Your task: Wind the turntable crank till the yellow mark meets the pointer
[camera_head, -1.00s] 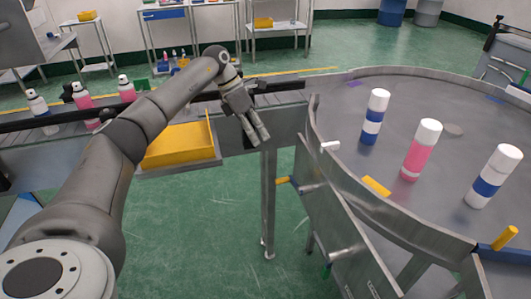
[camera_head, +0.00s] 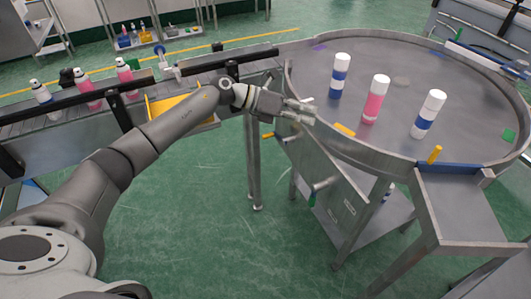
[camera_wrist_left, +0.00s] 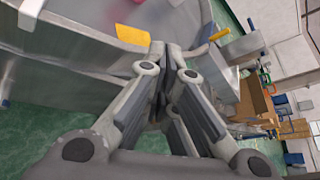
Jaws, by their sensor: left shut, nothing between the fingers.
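The round grey turntable (camera_head: 395,85) stands at the right in the head view. A yellow mark (camera_head: 344,129) lies on it just inside the near-left rim; it also shows in the wrist view (camera_wrist_left: 133,34). My right gripper is out of view.
Blue-banded cans (camera_head: 339,76) and a pink can (camera_head: 376,98) stand on the turntable. A yellow peg (camera_head: 434,155) rises at the near rim beside a grey side table (camera_head: 460,205). A conveyor (camera_head: 60,125) with several bottles runs at the left. The green floor in front is clear.

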